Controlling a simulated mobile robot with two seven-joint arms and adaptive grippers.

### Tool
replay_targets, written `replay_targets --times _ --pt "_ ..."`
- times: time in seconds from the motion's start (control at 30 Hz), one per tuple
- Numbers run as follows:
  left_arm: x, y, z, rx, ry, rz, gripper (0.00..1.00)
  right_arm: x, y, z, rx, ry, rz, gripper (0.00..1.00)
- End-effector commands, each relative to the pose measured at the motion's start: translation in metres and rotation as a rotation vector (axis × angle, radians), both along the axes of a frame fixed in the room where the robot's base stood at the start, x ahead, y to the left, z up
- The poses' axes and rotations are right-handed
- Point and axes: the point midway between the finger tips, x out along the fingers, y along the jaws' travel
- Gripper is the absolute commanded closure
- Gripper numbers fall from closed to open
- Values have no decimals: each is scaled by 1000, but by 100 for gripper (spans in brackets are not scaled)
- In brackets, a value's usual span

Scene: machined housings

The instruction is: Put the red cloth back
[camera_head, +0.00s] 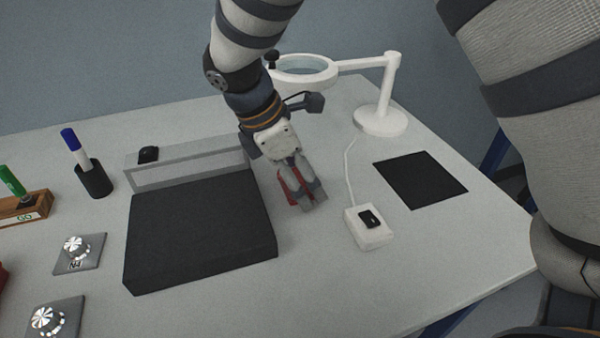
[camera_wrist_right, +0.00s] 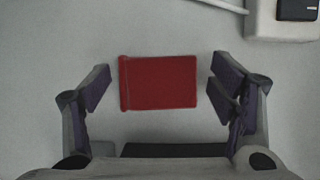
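The red cloth (camera_wrist_right: 160,82) lies flat on the pale table, a folded rectangle with a narrow strip along its left edge. In the head view only a part of it (camera_head: 284,186) shows beside my right gripper (camera_head: 304,196), which hides the rest. In the wrist view my right gripper (camera_wrist_right: 155,88) is open, with one finger on each side of the cloth and a gap to both. The cloth is not gripped. My left gripper is not in view.
A black-topped case (camera_head: 200,232) stands left of the gripper. A white switch box (camera_head: 369,228) with a cord, a magnifier lamp (camera_head: 380,122) and a black mat (camera_head: 420,180) are to the right. A pen cup (camera_head: 94,180) and two dial plates (camera_head: 80,254) are at left.

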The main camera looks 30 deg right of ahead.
Motion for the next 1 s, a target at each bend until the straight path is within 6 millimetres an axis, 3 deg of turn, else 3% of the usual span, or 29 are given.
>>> replay_targets --times 0.23,0.5,0.7,1.0 --pt "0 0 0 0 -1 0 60 1 2 10 0 -2 0 22" --pt "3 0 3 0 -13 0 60 8 29 76 0 -6 0 22" --pt "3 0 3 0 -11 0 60 11 42 108 0 1 0 22" --pt "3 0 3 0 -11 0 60 11 45 114 1 3 -1 22"
